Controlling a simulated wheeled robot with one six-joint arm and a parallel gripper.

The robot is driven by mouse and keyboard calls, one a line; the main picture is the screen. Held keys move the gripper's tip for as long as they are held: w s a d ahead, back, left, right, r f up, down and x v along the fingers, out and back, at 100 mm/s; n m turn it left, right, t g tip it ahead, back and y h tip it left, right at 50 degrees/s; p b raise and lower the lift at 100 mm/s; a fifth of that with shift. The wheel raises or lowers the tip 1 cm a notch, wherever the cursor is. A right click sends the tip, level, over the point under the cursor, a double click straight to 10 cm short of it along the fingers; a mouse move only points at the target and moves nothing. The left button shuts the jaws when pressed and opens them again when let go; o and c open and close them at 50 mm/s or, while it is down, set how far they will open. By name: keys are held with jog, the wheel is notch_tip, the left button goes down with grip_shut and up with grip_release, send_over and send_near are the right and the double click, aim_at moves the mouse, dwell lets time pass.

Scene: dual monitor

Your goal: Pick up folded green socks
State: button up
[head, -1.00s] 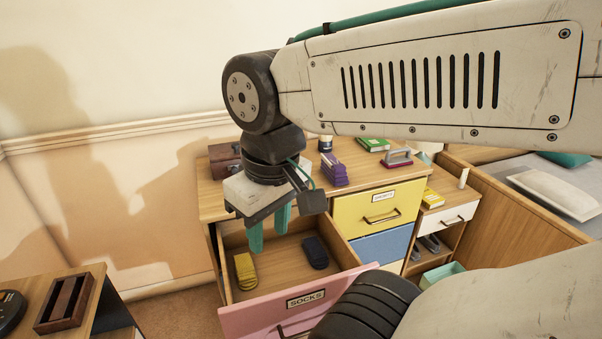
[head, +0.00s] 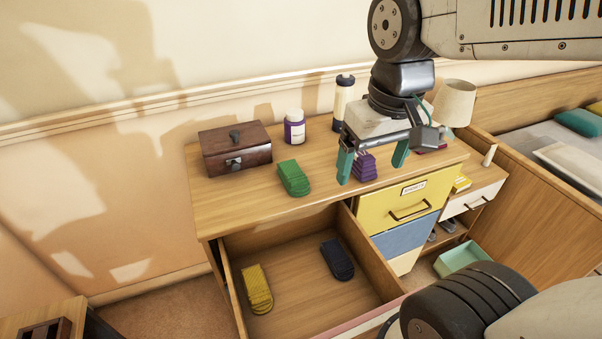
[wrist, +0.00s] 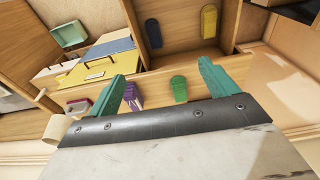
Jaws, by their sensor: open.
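The folded green socks (head: 293,178) lie on the wooden dresser top, in front of a brown wooden box. They also show in the wrist view (wrist: 179,88), between my fingers in the picture and beyond them. My gripper (head: 372,172) is open and empty, to the right of the green socks. In the head view its teal fingers stand on either side of the folded purple socks (head: 364,167). In the wrist view the purple socks (wrist: 133,96) show beside the left finger. I cannot tell how high the fingertips are above the dresser top.
The wooden box (head: 235,149), a purple-labelled bottle (head: 294,127) and a dark-capped cylinder (head: 343,100) stand along the back. A lamp (head: 455,103) stands at right. The open drawer (head: 300,285) below holds yellow socks (head: 257,290) and navy socks (head: 337,260).

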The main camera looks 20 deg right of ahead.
jog(key=w+f, duration=0.3)
jog(key=w, duration=0.8)
send_over(294, 173)
jog(key=s, duration=0.2)
jog(key=f, duration=1.2)
jog(key=shift+w+d+f, duration=0.1)
jog(key=shift+w+f, duration=0.1)
jog(key=shift+f, duration=0.2)
jog(key=f, duration=0.2)
jog(key=w+f, duration=0.1)
jog(key=f, duration=0.4)
jog(key=shift+w+f, duration=0.25)
jog(key=shift+w, duration=0.1)
jog(key=c, duration=1.1)
